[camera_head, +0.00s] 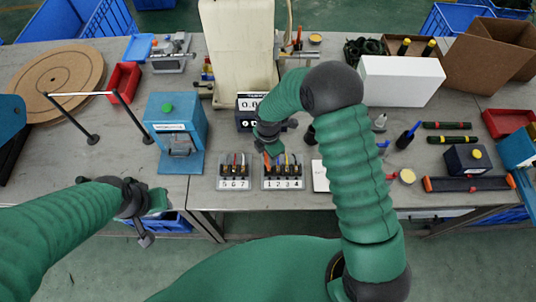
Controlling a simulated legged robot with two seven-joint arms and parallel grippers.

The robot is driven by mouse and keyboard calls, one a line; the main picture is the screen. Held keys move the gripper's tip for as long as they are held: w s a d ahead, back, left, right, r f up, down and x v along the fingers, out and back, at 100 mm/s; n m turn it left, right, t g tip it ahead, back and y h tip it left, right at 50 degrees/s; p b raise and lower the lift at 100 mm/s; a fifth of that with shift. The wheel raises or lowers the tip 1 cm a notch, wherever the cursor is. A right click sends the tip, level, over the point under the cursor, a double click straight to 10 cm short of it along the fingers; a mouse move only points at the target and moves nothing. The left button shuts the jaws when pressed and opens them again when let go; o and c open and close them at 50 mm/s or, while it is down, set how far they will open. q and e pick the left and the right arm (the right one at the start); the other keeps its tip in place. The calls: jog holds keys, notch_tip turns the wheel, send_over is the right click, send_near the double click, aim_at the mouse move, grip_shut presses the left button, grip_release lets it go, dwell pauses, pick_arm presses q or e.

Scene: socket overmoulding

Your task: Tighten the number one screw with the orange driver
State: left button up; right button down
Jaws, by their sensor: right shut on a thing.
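A grey socket block (283,184) marked 1 2 3 4 sits near the table's front edge, with short coloured wires and dark terminals on top. The number one position is at its left end; the screw itself is too small to make out. My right gripper (267,148) is above this end, shut on the orange driver (266,160). Only a little orange of the driver shows, and its tip is too small to tell whether it touches the screw. My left gripper (150,222) hangs by the table's front edge, away from the blocks; its jaws are unclear.
A second block (234,184) marked 5 6 7 stands just left. A blue machine (176,130) stands further left. A digital display (250,103) is behind my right gripper. A white box (400,80), pens and small tools lie to the right.

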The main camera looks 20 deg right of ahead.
jog(key=shift+a+f, duration=0.25)
jog(key=shift+f, duration=0.05)
jog(key=shift+d, duration=0.1)
dwell(0.3)
jog(key=shift+f, duration=0.1)
dwell(1.7)
notch_tip(320, 180, up, 3)
jog(key=p, duration=0.3)
notch_tip(320, 180, up, 2)
jog(key=shift+p, duration=0.75)
